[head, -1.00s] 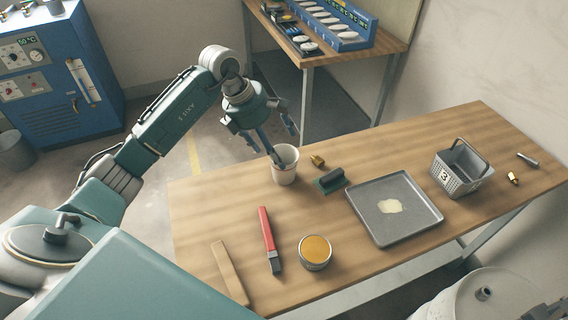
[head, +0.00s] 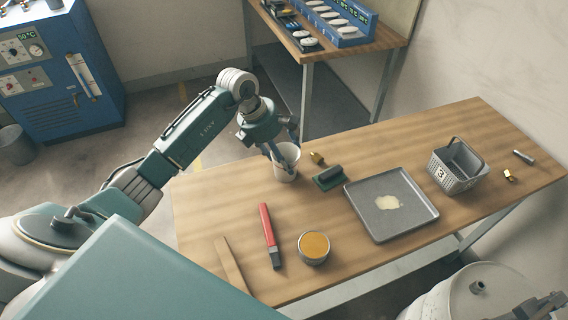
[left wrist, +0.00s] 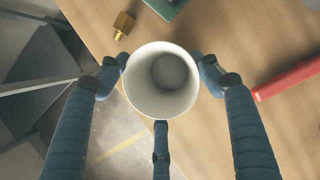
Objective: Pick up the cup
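The white cup (head: 286,171) stands upright on the wooden table near its far left edge. In the left wrist view the cup (left wrist: 162,82) is seen from above and looks empty. My left gripper (head: 281,154) is over the cup from above. In the left wrist view its blue fingers (left wrist: 161,75) are spread around the rim: one left, one right, one at the near side. The tips are very close to the rim; I cannot tell whether they touch. A dark part at the lower right corner may be my right gripper (head: 540,308), cut off by the frame.
A brass fitting (head: 317,158) and a green-based block (head: 330,177) lie just right of the cup. A grey tray (head: 407,224), basket (head: 443,172), red-handled tool (head: 268,228), open tin (head: 314,248) and wooden strip (head: 230,264) are also on the table (head: 345,270).

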